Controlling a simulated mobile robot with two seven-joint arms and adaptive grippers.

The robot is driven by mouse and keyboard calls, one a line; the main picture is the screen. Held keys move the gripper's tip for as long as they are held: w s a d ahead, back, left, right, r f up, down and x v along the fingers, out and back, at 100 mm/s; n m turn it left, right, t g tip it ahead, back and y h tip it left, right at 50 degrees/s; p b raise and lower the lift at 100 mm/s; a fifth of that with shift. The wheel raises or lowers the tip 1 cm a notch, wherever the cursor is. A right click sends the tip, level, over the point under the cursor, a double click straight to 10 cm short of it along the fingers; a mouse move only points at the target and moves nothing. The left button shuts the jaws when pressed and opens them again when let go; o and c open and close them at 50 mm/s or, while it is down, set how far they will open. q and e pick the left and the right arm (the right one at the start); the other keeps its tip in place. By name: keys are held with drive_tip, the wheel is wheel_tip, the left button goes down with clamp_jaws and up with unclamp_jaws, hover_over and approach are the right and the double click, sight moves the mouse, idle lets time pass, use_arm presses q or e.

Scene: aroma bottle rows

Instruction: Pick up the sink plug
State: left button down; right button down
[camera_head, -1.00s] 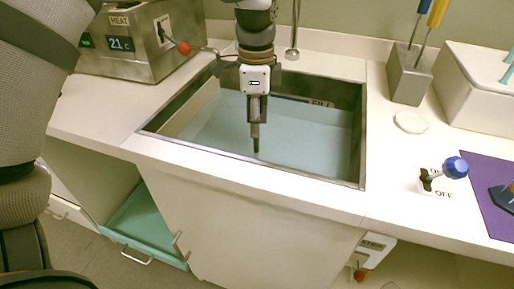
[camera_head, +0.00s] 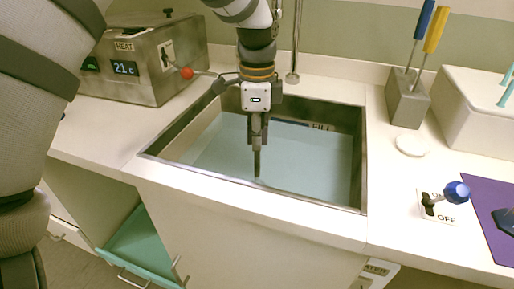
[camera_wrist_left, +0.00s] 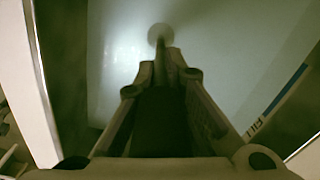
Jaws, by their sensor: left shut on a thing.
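The sink basin (camera_head: 361,180) is set in the white counter and holds pale blue water (camera_head: 310,155). My left gripper (camera_head: 257,174) points down into the basin near its front edge, with its narrow fingers together. In the left wrist view, a pale round piece, which looks like the sink plug (camera_wrist_left: 160,32), shows right at the tips of the left gripper (camera_wrist_left: 162,48). The fingers are shut on it, though their tips partly cover it. Whether it is seated or lifted cannot be told. My right gripper is not in view.
A steel heater box (camera_head: 140,62) with a red-knobbed lever (camera_head: 187,73) stands left of the sink. A tool block (camera_head: 407,98), a white disc (camera_head: 411,145) and a blue-knobbed switch (camera_head: 456,191) are on the right. A tap pipe (camera_head: 293,76) rises behind the basin.

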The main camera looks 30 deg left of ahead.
use_arm(q)
wheel_tip(320, 180, up, 26)
use_arm(e)
drive_tip(key=shift+s+f, duration=0.25)
drive_tip(key=shift+s, duration=0.05)
